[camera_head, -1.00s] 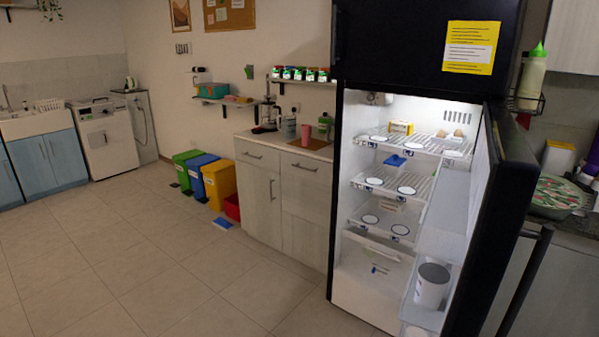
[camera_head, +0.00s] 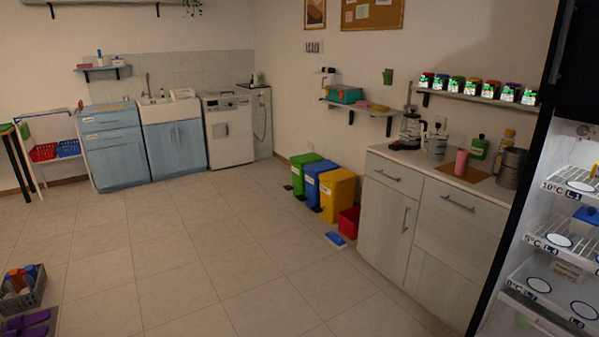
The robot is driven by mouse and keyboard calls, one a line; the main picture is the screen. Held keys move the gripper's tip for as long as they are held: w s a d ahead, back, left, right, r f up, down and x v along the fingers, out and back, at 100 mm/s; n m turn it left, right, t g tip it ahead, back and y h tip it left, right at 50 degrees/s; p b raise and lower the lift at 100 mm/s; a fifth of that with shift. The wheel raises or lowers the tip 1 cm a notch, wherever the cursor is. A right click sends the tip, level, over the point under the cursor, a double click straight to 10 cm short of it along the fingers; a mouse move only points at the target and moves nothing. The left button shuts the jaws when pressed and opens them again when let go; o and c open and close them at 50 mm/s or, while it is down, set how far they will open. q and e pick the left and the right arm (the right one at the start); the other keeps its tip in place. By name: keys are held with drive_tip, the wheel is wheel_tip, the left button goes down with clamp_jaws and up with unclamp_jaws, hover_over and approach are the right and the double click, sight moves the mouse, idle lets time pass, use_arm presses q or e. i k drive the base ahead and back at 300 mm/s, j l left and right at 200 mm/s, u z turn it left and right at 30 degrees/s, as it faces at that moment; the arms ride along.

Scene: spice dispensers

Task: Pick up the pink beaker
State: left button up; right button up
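A small pink cylindrical vessel (camera_head: 461,162), which looks like the pink beaker, stands upright on the wooden counter (camera_head: 409,157) at the right, on or beside a brown board (camera_head: 455,175). Nothing touches it. A grey patterned canister (camera_head: 437,147) stands to its left. A green bottle (camera_head: 479,147) stands behind it to the right, and a dark metal pot (camera_head: 511,168) is further right. Neither of my grippers shows in the head view.
An open fridge (camera_head: 560,240) with lit shelves stands at the right edge. Green, blue and yellow bins (camera_head: 337,194) and a red box (camera_head: 349,221) stand left of the counter. A grey crate (camera_head: 22,292) lies at lower left. The middle floor is clear.

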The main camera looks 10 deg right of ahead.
sight(463, 155)
drive_tip(key=i+z, duration=0.25)
drive_tip(key=i, duration=0.25)
drive_tip(key=i+z, duration=0.25)
drive_tip(key=i, duration=0.2)
drive_tip(key=i+j+z, duration=0.25)
drive_tip(key=i, duration=0.25)
drive_tip(key=i+z, duration=0.85)
drive_tip(key=i+j+z, duration=0.2)
drive_tip(key=z, duration=0.2)
